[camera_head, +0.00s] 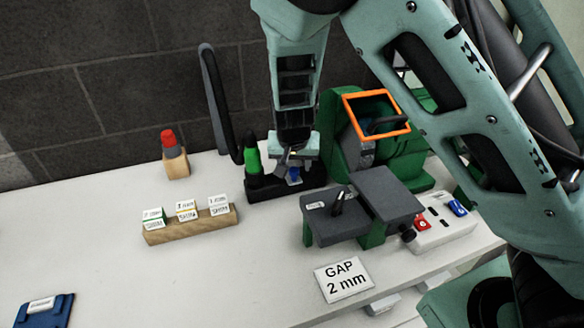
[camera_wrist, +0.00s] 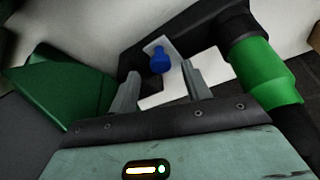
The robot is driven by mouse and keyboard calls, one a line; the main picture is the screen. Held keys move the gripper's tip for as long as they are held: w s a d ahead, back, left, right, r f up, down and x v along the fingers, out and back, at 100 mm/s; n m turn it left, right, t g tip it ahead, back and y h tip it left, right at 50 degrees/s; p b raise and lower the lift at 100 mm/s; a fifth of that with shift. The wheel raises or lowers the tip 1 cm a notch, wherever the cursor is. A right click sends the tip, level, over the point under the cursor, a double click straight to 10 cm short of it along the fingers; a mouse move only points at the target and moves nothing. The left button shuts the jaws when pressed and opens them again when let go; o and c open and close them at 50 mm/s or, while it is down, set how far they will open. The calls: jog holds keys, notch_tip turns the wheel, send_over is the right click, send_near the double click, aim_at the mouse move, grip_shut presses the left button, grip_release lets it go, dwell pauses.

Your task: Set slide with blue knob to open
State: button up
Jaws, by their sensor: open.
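The slide's blue knob (camera_wrist: 161,60) stands on a light metal plate (camera_wrist: 152,46) at the dark base (camera_wrist: 185,38) in the wrist view. In the head view the blue knob (camera_head: 294,175) shows just below my gripper (camera_head: 290,160). In the wrist view my gripper (camera_wrist: 161,88) is open, with one finger on each side of the space in front of the knob. The knob lies just past the fingertips, and I cannot tell whether they touch it. Much of the slide is hidden by my gripper in the head view.
A green-and-black nozzle (camera_head: 252,160) stands close left of my gripper; it also shows in the wrist view (camera_wrist: 265,72). A green grinder-like machine (camera_head: 405,150) with an orange-framed guard (camera_head: 377,95) is at right. The bench front-left is mostly clear around a wooden block (camera_head: 190,226).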

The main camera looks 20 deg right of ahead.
aim_at(291, 169)
jog(key=shift+x, duration=1.15)
